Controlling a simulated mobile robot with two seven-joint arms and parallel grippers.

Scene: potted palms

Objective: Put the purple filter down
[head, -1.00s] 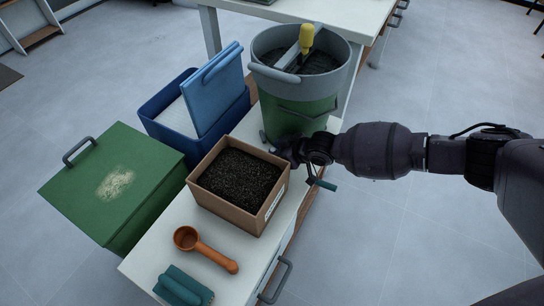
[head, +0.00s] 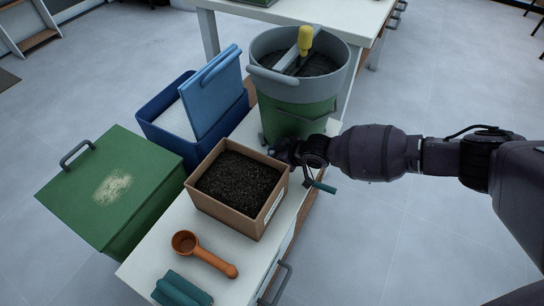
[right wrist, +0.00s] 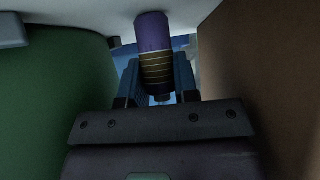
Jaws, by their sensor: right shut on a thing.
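The purple filter (right wrist: 152,32) is a small cylinder with a dark lower part crossed by thin yellowish bands, in the right wrist view. My right gripper (right wrist: 157,78) is shut on its banded part. In the head view my right gripper (head: 284,152) is low between the cardboard box and the green-and-grey bucket, and the filter is hidden there. A pale surface shows at the filter's far end in the wrist view; I cannot tell whether they touch. My left gripper is not in view.
The cardboard box (head: 262,226) of dark soil and the bucket (head: 292,112) closely flank my right gripper. An orange scoop (head: 205,254) and a teal object (head: 182,290) lie on the white bench (head: 165,240). Blue (head: 165,135) and green (head: 110,190) bins stand to the left.

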